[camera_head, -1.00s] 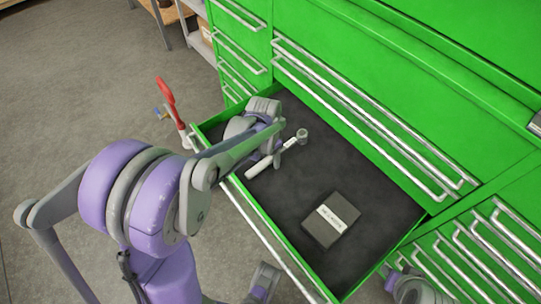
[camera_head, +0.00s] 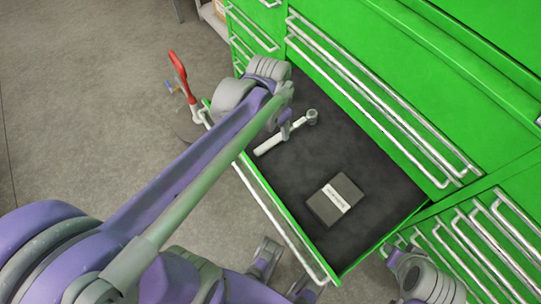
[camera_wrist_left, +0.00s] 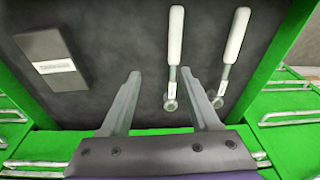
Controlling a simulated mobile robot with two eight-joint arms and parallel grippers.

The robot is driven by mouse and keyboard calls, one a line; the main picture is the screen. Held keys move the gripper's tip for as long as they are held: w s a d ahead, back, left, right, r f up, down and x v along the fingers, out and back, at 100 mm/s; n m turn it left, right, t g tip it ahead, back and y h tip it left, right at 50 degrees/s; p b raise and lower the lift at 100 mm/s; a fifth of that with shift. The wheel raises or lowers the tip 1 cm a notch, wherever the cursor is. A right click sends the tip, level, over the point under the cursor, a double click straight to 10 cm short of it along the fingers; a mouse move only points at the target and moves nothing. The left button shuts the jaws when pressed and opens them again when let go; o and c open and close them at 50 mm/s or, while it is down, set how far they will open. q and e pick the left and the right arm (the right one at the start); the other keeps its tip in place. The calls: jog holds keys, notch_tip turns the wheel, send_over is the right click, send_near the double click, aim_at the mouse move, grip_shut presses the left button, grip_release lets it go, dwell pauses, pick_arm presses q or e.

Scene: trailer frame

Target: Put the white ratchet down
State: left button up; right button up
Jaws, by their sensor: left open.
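A white-handled ratchet (camera_head: 269,146) lies in the open green drawer. In the left wrist view, one white ratchet (camera_wrist_left: 175,35) lies on the dark drawer floor, its metal head between my finger lines. A second white ratchet (camera_wrist_left: 236,38) lies beside it to the right, roughly parallel. Only one ratchet shows clearly in the head view; my arm hides the area beside it. My left gripper (camera_head: 286,130) is over the drawer near the ratchet. Its fingers (camera_wrist_left: 160,74) are apart, with nothing gripped. A part of my right arm shows at lower right; its jaws are unclear.
A dark box (camera_head: 334,200) with a white label lies in the drawer, clear of the ratchet. The drawer's front handle (camera_head: 284,226) runs along its outer edge. Green cabinet drawers with bar handles (camera_head: 375,95) rise behind. A red-handled object (camera_head: 179,68) stands past the drawer's left end.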

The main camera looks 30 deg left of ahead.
pick_arm(q)
jog(key=s+d+f+n+t, duration=0.1)
jog(key=s, duration=0.3)
jog(key=s+d+f+n+t, duration=0.1)
jog(key=s+d, duration=0.1)
jog(key=s, duration=0.1)
jog(key=s+d+f+n, duration=0.1)
jog(key=s, duration=0.3)
jog(key=shift+s+d+f+t, duration=0.15)
jog(key=shift+s+d+t, duration=0.1)
jog(key=shift+s+t, duration=0.15)
jog(key=shift+s+d+f, duration=0.15)
jog(key=shift+s+f, duration=0.1)
jog(key=shift+s, duration=0.05)
